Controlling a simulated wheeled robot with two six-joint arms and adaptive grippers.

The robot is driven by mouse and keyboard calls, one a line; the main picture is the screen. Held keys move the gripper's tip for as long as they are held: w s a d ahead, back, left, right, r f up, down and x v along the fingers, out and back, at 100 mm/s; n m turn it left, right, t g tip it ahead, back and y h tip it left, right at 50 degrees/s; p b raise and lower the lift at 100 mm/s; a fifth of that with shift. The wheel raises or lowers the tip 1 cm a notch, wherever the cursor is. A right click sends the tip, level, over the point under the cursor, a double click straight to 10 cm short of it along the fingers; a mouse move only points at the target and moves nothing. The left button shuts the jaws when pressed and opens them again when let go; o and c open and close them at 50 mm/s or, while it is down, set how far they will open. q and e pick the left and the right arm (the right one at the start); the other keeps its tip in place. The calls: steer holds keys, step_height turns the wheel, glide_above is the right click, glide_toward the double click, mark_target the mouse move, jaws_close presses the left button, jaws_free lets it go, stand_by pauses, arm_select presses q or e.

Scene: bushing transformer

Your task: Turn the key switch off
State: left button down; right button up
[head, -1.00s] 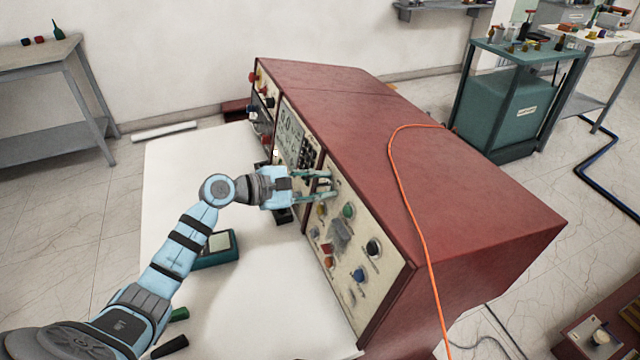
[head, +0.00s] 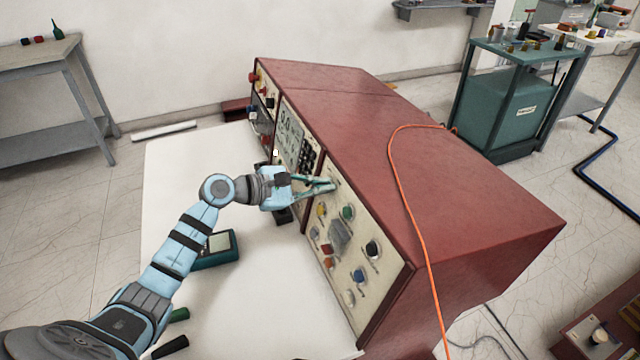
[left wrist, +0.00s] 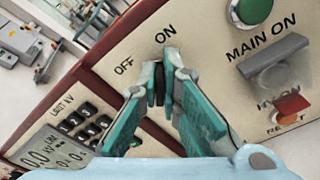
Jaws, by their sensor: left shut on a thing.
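The key switch (left wrist: 160,84) shows as a small dark piece between my left fingertips in the left wrist view. It sits on the cream front panel (head: 387,268) of the dark red console (head: 460,180), by the printed labels OFF and ON. My left gripper (head: 328,187) has teal fingers and is shut on the key switch; it also shows in the left wrist view (left wrist: 161,66). The fingers hide most of the key in both views, so I cannot tell which label it points to. My right gripper is not in view.
A green button (head: 348,212), a grey lever-like part (head: 340,236) and several coloured knobs lie close to the gripper on the panel. A display with a keypad (left wrist: 62,138) is beside it. An orange cable (head: 405,190) lies over the console top. The white table (head: 270,310) has free room.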

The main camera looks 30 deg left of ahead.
arm_select(q)
steer(key=n+p, duration=0.1)
steer(key=n, duration=0.3)
steer(key=shift+r+g+p, duration=0.1)
steer(key=shift+g+p, duration=0.2)
steer(key=n+p, duration=0.2)
steer(key=n, duration=0.2)
steer(key=shift+w+a, duration=0.1)
steer(key=shift+a, duration=0.05)
steer(key=n+p, duration=0.2)
steer(key=n, duration=0.2)
steer(key=shift+n+h, duration=0.3)
steer(key=shift+h, duration=0.1)
steer(key=shift+a+n+p, duration=0.1)
steer(key=shift+n+p, duration=0.5)
steer(key=shift+n, duration=0.9)
steer(key=shift+f+g, duration=0.2)
steer(key=shift+g, duration=0.1)
steer(key=c, duration=1.8)
jaws_free()
steer(key=shift+a, duration=0.1)
